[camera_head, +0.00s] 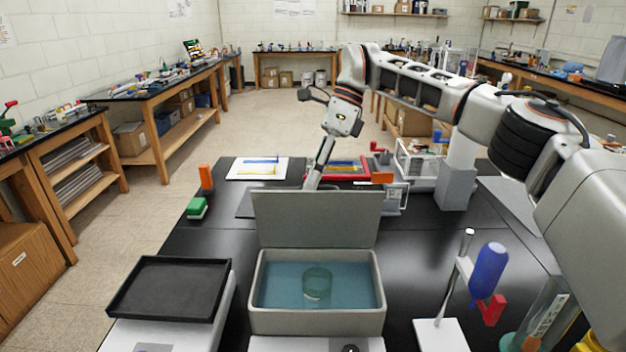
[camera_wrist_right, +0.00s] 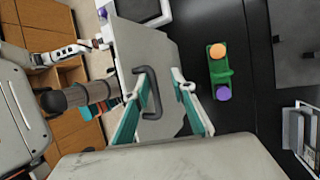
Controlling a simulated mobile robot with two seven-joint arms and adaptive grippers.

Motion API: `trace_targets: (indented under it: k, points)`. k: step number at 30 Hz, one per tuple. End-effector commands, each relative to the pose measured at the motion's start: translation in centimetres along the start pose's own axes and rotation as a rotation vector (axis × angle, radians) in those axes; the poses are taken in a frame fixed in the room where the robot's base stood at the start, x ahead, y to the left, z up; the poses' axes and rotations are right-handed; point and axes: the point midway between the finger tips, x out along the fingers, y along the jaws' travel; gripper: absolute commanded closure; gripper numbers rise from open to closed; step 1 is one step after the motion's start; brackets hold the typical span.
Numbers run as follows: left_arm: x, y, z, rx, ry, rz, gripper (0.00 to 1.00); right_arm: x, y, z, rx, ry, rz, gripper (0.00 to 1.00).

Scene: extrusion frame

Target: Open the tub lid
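The grey tub (camera_head: 260,325) stands at the front middle of the table, holding blue liquid and a greenish round vessel (camera_head: 317,284). Its grey lid (camera_head: 318,220) stands upright along the tub's back edge, leaving the tub open. The lid also shows in the right wrist view (camera_wrist_right: 170,50), with a dark C-shaped handle (camera_wrist_right: 159,88). My right gripper (camera_wrist_right: 165,75) is behind the lid, its fingers apart on both sides of the handle. I cannot tell whether a finger touches the handle. In the head view the lid hides the fingertips. My left gripper is not seen.
A black tray (camera_head: 170,288) lies left of the tub. A stand with a blue bottle (camera_head: 488,270) is at the right. A green block (camera_head: 196,208) and an orange object (camera_head: 206,178) stand at the back left. Bare black tabletop lies right of the tub.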

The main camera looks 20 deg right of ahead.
Motion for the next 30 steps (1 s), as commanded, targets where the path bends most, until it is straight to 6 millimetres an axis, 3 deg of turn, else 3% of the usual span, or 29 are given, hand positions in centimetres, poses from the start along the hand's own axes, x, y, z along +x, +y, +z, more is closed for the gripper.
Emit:
trace_targets:
  k: [15,30]
  points:
    - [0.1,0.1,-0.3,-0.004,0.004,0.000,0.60,-6.4,-0.1,0.0,0.001,0.000,-0.003,0.75]
    - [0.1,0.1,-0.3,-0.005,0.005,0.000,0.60,-7.5,0.0,-0.1,0.000,0.000,-0.001,0.75]
